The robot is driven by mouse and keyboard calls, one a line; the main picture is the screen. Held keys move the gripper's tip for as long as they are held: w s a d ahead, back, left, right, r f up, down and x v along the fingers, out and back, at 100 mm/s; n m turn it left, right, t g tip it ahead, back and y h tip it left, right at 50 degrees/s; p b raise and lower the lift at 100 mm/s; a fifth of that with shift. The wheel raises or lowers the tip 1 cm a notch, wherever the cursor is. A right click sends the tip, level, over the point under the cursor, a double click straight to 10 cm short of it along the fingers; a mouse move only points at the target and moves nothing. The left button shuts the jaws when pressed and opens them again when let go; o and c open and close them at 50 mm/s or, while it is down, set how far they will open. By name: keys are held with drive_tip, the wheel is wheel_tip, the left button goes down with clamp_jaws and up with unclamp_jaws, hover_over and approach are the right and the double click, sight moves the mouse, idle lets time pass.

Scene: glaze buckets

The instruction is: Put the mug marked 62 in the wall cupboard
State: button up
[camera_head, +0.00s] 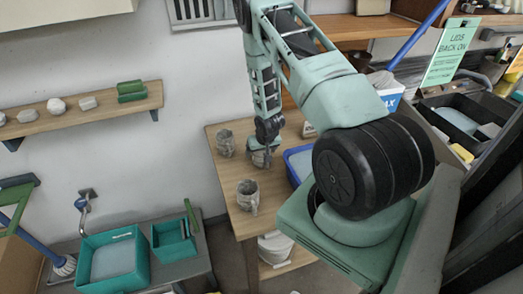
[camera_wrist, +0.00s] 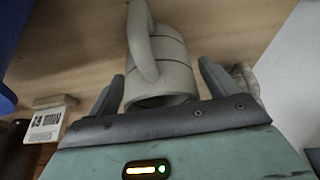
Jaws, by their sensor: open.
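A grey mug (camera_wrist: 165,60) with its handle toward the camera sits between the spread fingers of my gripper (camera_wrist: 163,90) in the wrist view. In the head view my gripper (camera_head: 266,143) is down over this mug (camera_head: 260,158) on the wooden table (camera_head: 236,222). The fingers are open, with no clear grip on the mug. A small card (camera_wrist: 46,122) beside it appears upside down and seems to read 62; it also shows in the head view (camera_head: 309,130). No number shows on the mug itself. A pale unit (camera_head: 60,12) hangs at upper left; I cannot tell if it is the cupboard.
Two other grey mugs stand on the table, one behind left (camera_head: 225,143) and one in front (camera_head: 247,195). A blue tray (camera_head: 291,170) lies right of my gripper. A wall shelf (camera_head: 85,112) and teal tubs (camera_head: 112,258) are at left.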

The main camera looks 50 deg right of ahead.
drive_tip(key=b+v, duration=0.3)
drive_tip(key=v, duration=0.9)
drive_tip(key=shift+r, duration=0.15)
drive_tip(key=w+a+r+n+y, duration=0.1)
drive_tip(key=a+r+n, duration=0.3)
drive_tip(key=a, duration=0.7)
drive_tip(key=w+a+r+n+y, duration=0.1)
drive_tip(key=a+r, duration=0.5)
drive_tip(key=a, duration=0.6)
drive_tip(key=s+a+r+n+g, duration=0.1)
drive_tip(key=s+a+r+n, duration=0.2)
drive_tip(key=s+a, duration=0.3)
drive_tip(key=s+a+r+n+g, duration=0.1)
drive_tip(key=s+a+r+n, duration=0.2)
drive_tip(key=s+a, duration=0.3)
drive_tip(key=s+a+r+n+g+y, duration=0.1)
drive_tip(key=s+a+r+n, duration=0.2)
drive_tip(key=s+a, duration=0.4)
drive_tip(key=shift+s+g, duration=0.4)
drive_tip(key=shift+s, duration=0.65)
drive_tip(key=shift+r, duration=0.1)
